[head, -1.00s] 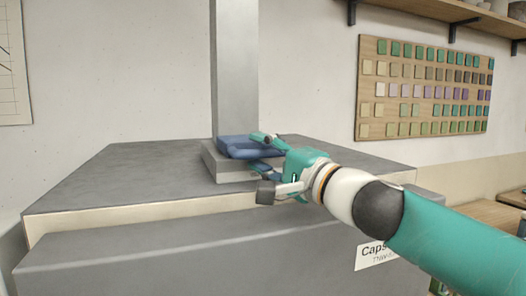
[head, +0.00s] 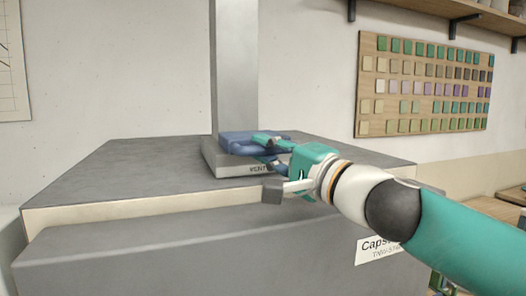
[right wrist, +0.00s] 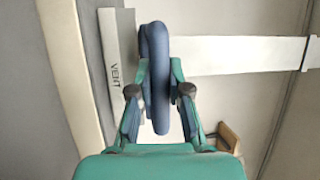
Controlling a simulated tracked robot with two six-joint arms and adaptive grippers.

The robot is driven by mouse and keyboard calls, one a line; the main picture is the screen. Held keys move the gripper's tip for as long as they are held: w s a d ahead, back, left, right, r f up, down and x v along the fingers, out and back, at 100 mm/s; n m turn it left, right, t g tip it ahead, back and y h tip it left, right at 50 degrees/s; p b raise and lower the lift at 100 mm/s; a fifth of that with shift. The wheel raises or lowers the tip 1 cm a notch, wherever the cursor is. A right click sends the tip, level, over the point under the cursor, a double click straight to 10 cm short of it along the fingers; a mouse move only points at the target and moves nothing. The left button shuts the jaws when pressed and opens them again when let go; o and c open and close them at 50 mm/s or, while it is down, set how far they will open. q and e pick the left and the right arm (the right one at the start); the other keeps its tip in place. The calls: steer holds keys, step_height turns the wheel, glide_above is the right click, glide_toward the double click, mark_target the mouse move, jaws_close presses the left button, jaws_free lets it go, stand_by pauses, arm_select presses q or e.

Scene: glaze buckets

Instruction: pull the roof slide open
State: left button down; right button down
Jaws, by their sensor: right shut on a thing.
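The roof slide is a blue, rounded slab (head: 238,142) on top of a grey block marked VENT (head: 226,165), at the foot of the grey flue. My right gripper (head: 269,149) is shut on the right part of the slide. In the right wrist view the blue slide (right wrist: 161,45) stands between the two fingers of my right gripper (right wrist: 159,78), with the VENT block (right wrist: 117,50) just left of it. The fingers cover part of the slide in the head view. My left gripper is not in view.
The grey flue (head: 235,70) rises behind the slide. A board of coloured tiles (head: 425,85) hangs on the wall at the right, under a shelf (head: 420,12).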

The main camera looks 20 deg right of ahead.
steer(key=s, duration=0.3)
steer(key=shift+s+f, duration=0.15)
steer(key=shift+s, duration=0.2)
steer(key=shift+w, duration=0.1)
steer(key=c, duration=1.1)
jaws_free()
steer(key=shift+d, duration=0.1)
steer(key=v, duration=1.2)
